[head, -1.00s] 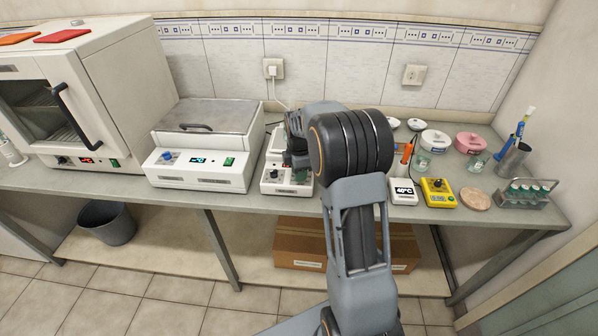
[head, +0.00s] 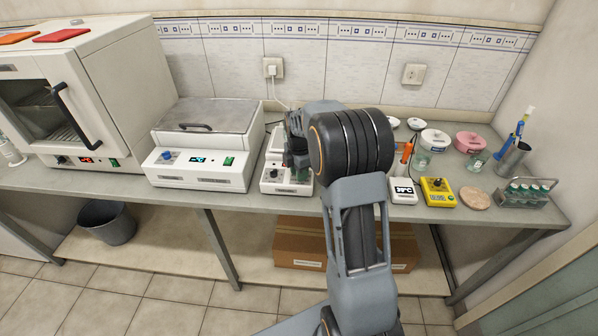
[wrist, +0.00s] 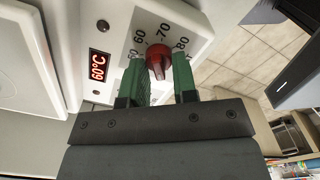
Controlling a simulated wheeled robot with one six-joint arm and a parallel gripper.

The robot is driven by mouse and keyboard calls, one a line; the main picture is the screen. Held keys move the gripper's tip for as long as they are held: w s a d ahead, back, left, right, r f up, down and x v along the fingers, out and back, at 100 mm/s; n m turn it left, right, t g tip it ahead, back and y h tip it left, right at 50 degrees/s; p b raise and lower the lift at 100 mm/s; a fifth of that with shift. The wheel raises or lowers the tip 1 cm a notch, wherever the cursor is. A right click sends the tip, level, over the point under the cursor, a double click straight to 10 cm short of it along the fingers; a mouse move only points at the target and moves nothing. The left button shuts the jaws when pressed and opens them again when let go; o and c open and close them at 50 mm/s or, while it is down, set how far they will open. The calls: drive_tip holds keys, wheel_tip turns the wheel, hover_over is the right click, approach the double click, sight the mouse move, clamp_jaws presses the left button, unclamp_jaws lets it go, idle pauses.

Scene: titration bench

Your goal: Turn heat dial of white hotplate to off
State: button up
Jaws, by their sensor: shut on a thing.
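The white hotplate (head: 287,187) stands on the bench in the middle of the head view, partly hidden by my arm. In the wrist view its white front panel (wrist: 187,15) carries a red dial (wrist: 158,58) with a printed scale around it, with 60, 70 and 80 legible. A red display (wrist: 98,66) beside it reads 60°C. My gripper (wrist: 162,72) has its green-padded fingers on either side of the red dial and is shut on it. The dial's exact setting is hard to read. In the head view my gripper hides the red dial.
A white water bath (head: 205,155) stands close on the left. A dark knob (head: 273,173) is on the hotplate's front left.

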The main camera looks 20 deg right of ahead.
drive_tip(key=o, duration=0.8)
drive_tip(key=shift+o, duration=0.2)
drive_tip(key=shift+r, duration=0.15)
wheel_tip(320, 180, up, 14)
drive_tip(key=shift+f, duration=0.2)
